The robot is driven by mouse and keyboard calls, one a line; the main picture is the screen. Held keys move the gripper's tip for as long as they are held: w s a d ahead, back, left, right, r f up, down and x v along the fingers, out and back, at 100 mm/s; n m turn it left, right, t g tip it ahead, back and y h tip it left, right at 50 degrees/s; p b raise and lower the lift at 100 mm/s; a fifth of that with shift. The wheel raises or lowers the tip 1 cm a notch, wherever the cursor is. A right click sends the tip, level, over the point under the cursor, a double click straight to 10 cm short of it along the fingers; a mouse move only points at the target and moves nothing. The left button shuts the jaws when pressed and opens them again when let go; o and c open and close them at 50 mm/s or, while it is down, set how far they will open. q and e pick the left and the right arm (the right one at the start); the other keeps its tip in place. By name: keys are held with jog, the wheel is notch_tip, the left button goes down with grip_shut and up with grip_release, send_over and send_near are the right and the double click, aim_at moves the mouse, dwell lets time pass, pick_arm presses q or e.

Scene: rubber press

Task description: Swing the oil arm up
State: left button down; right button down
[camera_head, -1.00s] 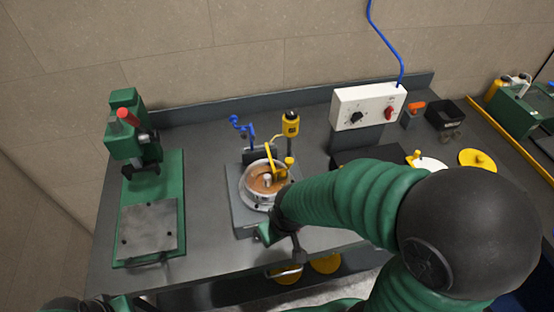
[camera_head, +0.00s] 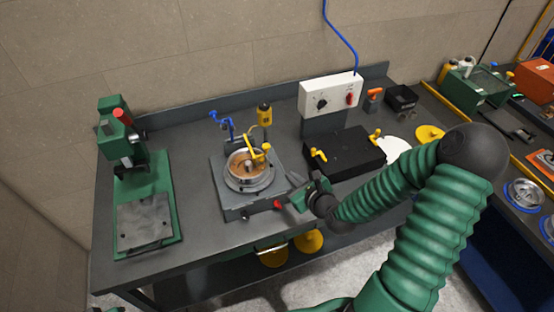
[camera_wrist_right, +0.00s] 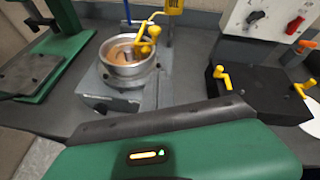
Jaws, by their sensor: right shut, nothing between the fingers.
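The oil arm (camera_head: 257,154) is a yellow lever. It lies low across the rim of the round metal pot (camera_head: 246,183), which holds a brown surface and stands on a grey base. It also shows in the right wrist view (camera_wrist_right: 146,40). A yellow bottle (camera_head: 264,115) stands behind it, with a thin tube. My right gripper (camera_head: 297,193) is shut and empty, in front and to the right of the pot, apart from the oil arm. The fingertips are hard to make out in the wrist view. My left gripper is not seen.
A blue crank (camera_head: 222,122) stands behind the pot. A red knob (camera_head: 278,204) is at the base's front, close to my gripper. A black box with yellow handles (camera_head: 345,152) is to the right, below a white control box (camera_head: 331,95). A green press (camera_head: 147,190) is to the left.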

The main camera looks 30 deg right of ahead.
jog(key=x, duration=1.1)
jog(key=shift+r+p, duration=0.2)
jog(key=shift+p, duration=0.2)
jog(key=r, duration=0.1)
jog(key=w+r+p, duration=0.1)
jog(key=w+r, duration=0.1)
jog(key=shift+a+r+p, duration=0.15)
jog(key=shift+a+p, duration=0.15)
jog(key=shift+p, duration=0.1)
jog(key=shift+w, duration=0.1)
